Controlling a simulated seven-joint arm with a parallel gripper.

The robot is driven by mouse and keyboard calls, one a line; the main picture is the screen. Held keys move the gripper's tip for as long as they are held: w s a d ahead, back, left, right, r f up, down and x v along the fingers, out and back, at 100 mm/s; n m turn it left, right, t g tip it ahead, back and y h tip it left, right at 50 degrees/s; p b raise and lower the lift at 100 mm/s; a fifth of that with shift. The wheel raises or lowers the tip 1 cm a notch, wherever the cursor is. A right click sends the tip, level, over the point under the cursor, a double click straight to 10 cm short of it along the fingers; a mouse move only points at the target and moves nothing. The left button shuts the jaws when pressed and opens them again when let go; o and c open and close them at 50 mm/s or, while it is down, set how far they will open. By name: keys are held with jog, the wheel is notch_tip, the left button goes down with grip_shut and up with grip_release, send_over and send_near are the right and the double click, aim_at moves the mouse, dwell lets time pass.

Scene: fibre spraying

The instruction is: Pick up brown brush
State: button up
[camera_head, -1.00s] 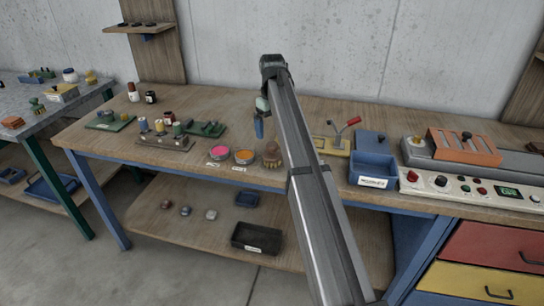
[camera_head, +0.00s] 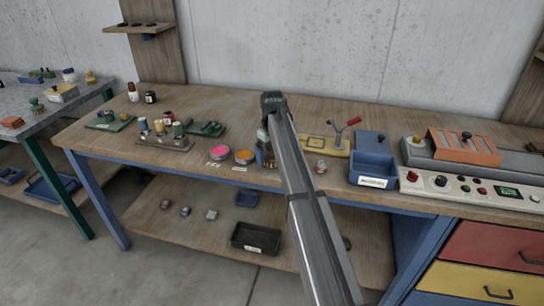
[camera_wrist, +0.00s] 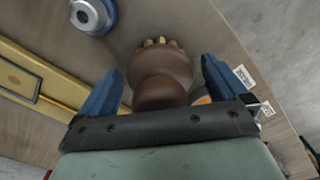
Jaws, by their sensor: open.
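The brown brush (camera_wrist: 160,75) shows in the wrist view as a rounded brown knob with yellowish bristle tips at its far end. It stands on the wooden bench between the two blue fingers of my gripper (camera_wrist: 160,88). The fingers are spread, with a gap visible beside the brush. In the head view my gripper (camera_head: 265,155) is low over the bench, just right of the orange tin. My arm hides most of the brush there, with only a little brown showing near the fingers.
Pink (camera_head: 219,153) and orange (camera_head: 244,157) tins stand left of my gripper. A small round metal-topped object (camera_wrist: 90,14) lies on the other side, near a yellow fixture (camera_head: 325,146). A blue bin (camera_head: 373,167) is further right. The bench's front edge is close.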

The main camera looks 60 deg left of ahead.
jog(key=shift+f, duration=0.15)
jog(key=c, duration=1.1)
jog(key=shift+c, duration=0.2)
notch_tip(320, 180, up, 10)
jog(key=shift+r, duration=0.1)
jog(key=o, duration=0.5)
jog(key=c, duration=0.4)
jog(key=w+d, duration=0.3)
jog(key=w+d+r, duration=0.1)
jog(key=w+d, duration=0.6)
jog(key=w, duration=0.1)
jog(key=shift+d+r, duration=0.2)
jog(key=shift+d, duration=0.1)
